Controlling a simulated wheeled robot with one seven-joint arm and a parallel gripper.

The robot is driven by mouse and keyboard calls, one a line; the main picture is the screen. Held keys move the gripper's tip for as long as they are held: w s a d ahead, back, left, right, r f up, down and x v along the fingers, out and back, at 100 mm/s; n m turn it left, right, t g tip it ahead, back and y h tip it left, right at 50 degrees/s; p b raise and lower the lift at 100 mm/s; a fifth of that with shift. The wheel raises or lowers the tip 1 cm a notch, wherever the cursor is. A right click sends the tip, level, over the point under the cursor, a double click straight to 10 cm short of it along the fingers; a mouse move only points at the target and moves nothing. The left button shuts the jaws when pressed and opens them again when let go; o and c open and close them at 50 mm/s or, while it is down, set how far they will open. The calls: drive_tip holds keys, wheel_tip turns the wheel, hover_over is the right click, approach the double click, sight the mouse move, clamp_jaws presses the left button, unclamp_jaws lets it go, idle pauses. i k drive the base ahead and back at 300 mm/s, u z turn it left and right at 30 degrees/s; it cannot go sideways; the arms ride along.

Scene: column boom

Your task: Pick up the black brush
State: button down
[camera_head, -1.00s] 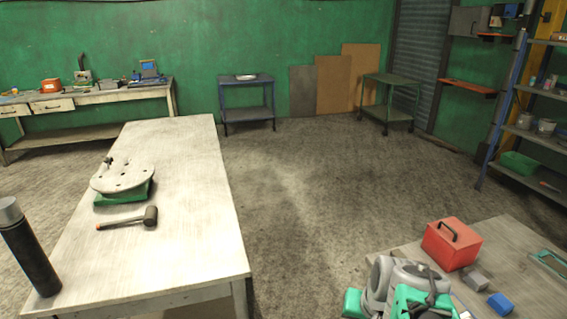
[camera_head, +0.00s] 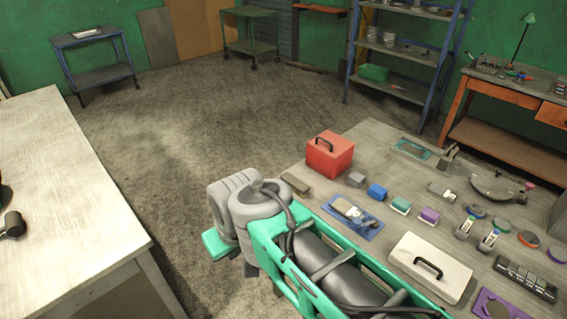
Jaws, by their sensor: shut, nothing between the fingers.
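I cannot pick out a black brush with certainty. A long dark item with several lighter segments (camera_head: 525,279) lies at the right side of the worktable (camera_head: 385,150); I cannot tell if it is a brush. A small brown-grey block (camera_head: 295,184) lies at the table's left edge, also too small to identify. My green and grey arm crosses the bottom middle and hides part of the table's near left side. My gripper does not show.
The table holds a red box (camera_head: 329,155), a blue block (camera_head: 377,192), a blue mat (camera_head: 345,228) with tools, a white case (camera_head: 432,268) and several small parts. A pale table (camera_head: 70,190) stands left. Open floor (camera_head: 200,120) lies between.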

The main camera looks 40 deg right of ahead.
sight(299, 188)
drive_tip(key=z, duration=1)
